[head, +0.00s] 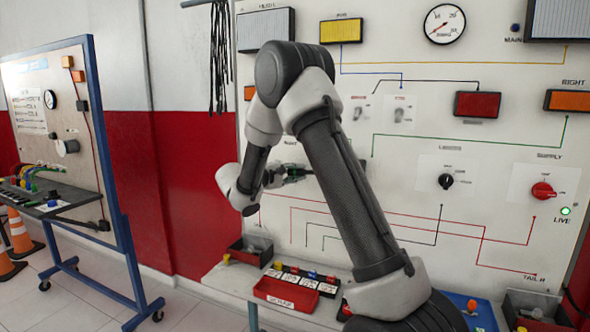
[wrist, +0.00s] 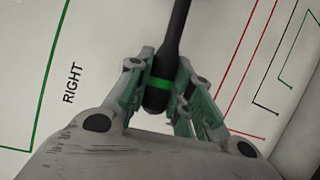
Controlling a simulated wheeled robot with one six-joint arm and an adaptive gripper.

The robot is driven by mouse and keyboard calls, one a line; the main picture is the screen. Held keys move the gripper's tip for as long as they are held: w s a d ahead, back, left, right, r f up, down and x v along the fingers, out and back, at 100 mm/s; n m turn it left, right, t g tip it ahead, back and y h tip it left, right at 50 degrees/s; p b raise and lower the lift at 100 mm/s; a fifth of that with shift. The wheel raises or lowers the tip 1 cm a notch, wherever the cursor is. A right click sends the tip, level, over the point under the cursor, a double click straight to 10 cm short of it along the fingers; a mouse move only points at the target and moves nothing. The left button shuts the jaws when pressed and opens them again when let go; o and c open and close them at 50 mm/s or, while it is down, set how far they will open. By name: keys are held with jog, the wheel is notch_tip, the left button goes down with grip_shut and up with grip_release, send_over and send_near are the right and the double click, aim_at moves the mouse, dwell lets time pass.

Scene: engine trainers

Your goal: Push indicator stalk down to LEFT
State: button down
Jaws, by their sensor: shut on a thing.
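The indicator stalk (wrist: 174,35) is a black rod with a green band near its rounded tip, seen from the top middle of the wrist view. My gripper (wrist: 161,84) is shut on it, with one finger on each side of the green band. The printed word RIGHT (wrist: 73,83) lies on the white panel to the left of the stalk. In the head view my gripper (head: 292,173) is at the panel's left half, and my arm hides most of the stalk and its mount.
The white trainer panel (head: 420,147) carries a black light switch (head: 446,181), a red supply knob (head: 542,190), a gauge (head: 444,23) and lamps. A green light (head: 565,211) is lit. Below are a red tray (head: 287,294) and bins. A second trainer (head: 50,110) stands left.

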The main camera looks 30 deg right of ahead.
jog(key=shift+s+d+f+n+h, duration=0.15)
jog(key=shift+s+f+n+h, duration=0.1)
jog(key=shift+f+n, duration=0.55)
jog(key=shift+s+d+f+n+h, duration=0.2)
jog(key=shift+f+n, duration=0.3)
jog(key=shift+f, duration=0.45)
jog(key=shift+a, duration=0.1)
jog(key=c, duration=1.3)
grip_release()
jog(key=shift+w, duration=0.1)
jog(key=shift+o, duration=0.2)
jog(key=v, duration=1.2)
jog(key=shift+f, duration=0.15)
